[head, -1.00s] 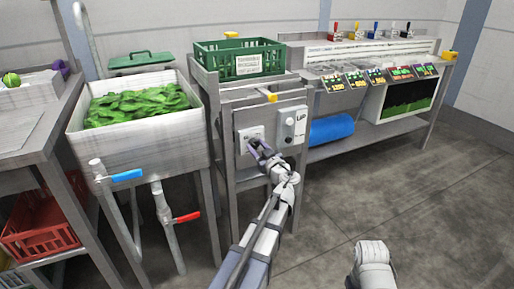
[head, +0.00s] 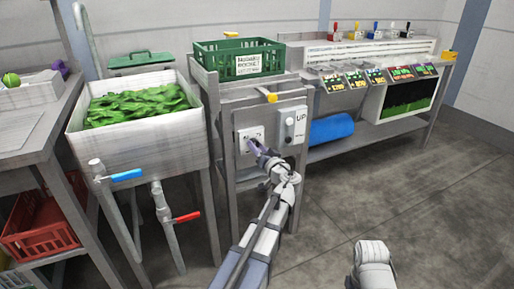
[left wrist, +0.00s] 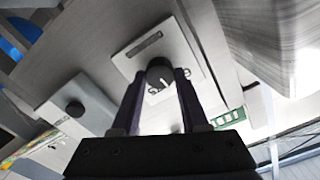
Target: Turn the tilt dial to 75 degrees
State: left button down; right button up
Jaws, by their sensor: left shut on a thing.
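The tilt dial is a round black knob (left wrist: 160,74) with a white pointer line, on a pale square plate (head: 244,144) on the front of the grey stand. In the left wrist view the knob sits between the two dark purple fingers of my left gripper (left wrist: 158,84), which is shut on it. In the head view my left gripper (head: 254,146) covers the knob. The markings around the knob are partly hidden, and I cannot read the angle. My right gripper is not in view.
Right of the dial is a panel marked UP (head: 292,125), with a black knob (left wrist: 75,108) in the left wrist view. A green crate (head: 212,66) tops the stand. A sink of greens (head: 140,135) with blue and red valve handles stands left. Floor at right is clear.

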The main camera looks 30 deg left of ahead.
pick_arm(q)
jog(key=shift+f+m, duration=0.1)
jog(key=shift+m, duration=5.2)
jog(key=shift+c, duration=2.1)
grip_release()
jog(key=shift+d, duration=0.1)
jog(key=v, duration=0.7)
jog(key=shift+s+d, duration=0.2)
jog(key=shift+d, duration=0.1)
